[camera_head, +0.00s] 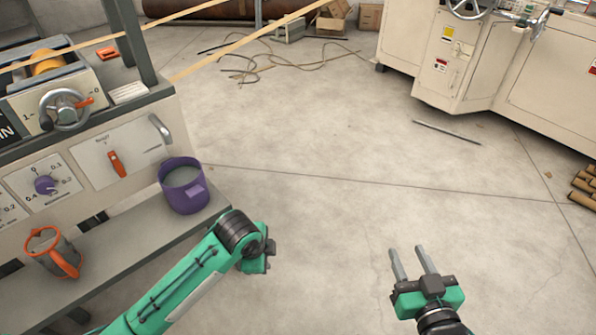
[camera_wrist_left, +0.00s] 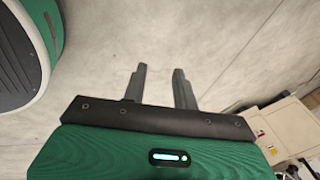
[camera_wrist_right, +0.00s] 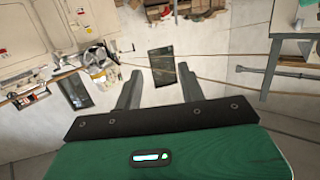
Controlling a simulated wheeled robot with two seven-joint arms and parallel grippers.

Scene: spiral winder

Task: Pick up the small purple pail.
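The small purple pail (camera_head: 184,187) stands upright on the right end of the grey shelf at the machine on the left in the head view. It looks filled with something grey. My left gripper (camera_head: 268,252) is to the right of the pail, beyond the shelf's edge and apart from it; its fingers are mostly hidden there. The left wrist view shows its two fingers (camera_wrist_left: 160,85) apart with only bare floor behind. My right gripper (camera_head: 412,262) is over the floor at the lower right, open and empty; its parted fingers also show in the right wrist view (camera_wrist_right: 160,90).
A grey cup with an orange handle (camera_head: 52,252) stands on the same shelf (camera_head: 130,250), left of the pail. The control panel (camera_head: 90,165) rises behind the shelf. Cables (camera_head: 265,62) and a thin rod (camera_head: 447,132) lie on the floor. The middle floor is clear.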

